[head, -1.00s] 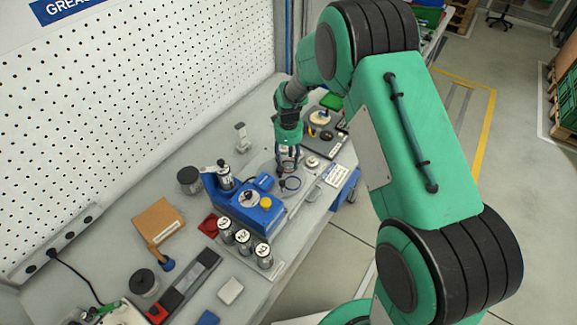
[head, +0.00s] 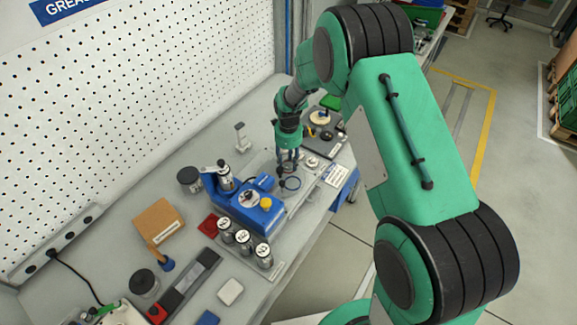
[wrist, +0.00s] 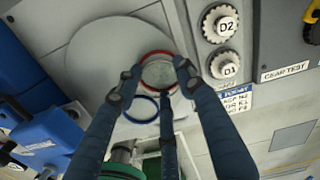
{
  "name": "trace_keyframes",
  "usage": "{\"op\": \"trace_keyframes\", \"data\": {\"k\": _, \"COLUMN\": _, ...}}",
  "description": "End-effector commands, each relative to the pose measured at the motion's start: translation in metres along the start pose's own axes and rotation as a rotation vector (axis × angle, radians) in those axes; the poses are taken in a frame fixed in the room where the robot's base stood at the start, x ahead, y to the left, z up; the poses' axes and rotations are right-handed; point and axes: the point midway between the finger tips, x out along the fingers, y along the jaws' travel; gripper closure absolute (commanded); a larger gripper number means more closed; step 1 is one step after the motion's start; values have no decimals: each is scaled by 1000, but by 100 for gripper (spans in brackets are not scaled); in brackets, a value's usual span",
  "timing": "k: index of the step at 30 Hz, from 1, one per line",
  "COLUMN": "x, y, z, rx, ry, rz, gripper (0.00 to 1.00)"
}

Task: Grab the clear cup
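The clear cup (wrist: 158,72) shows in the wrist view as a see-through round vessel with a red rim. It sits over a pale round plate (wrist: 95,60). My gripper (wrist: 156,82) has its dark blue fingers spread around the cup, with fingertips to its left, right and near side. The fingers look open, and I cannot make out firm contact. A blue ring (wrist: 140,109) lies beside the cup, partly behind the fingers. In the head view my gripper (head: 288,163) points down over the bench, and the cup is hard to make out among the fingers.
Knobs D1 (wrist: 226,67) and D2 (wrist: 220,24) stand right of the cup. A blue machine (head: 247,205) with labelled canisters (head: 244,240) stands left of my gripper. A dark gear-test unit (head: 322,130) is behind it. A perforated wall (head: 130,90) bounds the bench.

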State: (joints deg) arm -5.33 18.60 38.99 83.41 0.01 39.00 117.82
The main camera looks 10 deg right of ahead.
Motion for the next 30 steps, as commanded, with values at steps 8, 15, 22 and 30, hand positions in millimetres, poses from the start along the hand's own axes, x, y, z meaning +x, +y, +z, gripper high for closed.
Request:
{"op": "trace_keyframes", "data": {"k": 8, "x": -1, "y": 0, "z": 0, "rx": 0, "ry": 0, "rz": 0, "gripper": 76}}
{"op": "trace_keyframes", "data": {"k": 15, "x": -16, "y": 0, "z": 0, "rx": 0, "ry": 0, "rz": -1, "gripper": 76}}
{"op": "trace_keyframes", "data": {"k": 22, "x": -49, "y": 0, "z": 0, "rx": 0, "ry": -1, "rz": -1, "gripper": 76}}
{"op": "trace_keyframes", "data": {"k": 30, "x": -87, "y": 0, "z": 0, "rx": 0, "ry": 0, "rz": -1, "gripper": 76}}
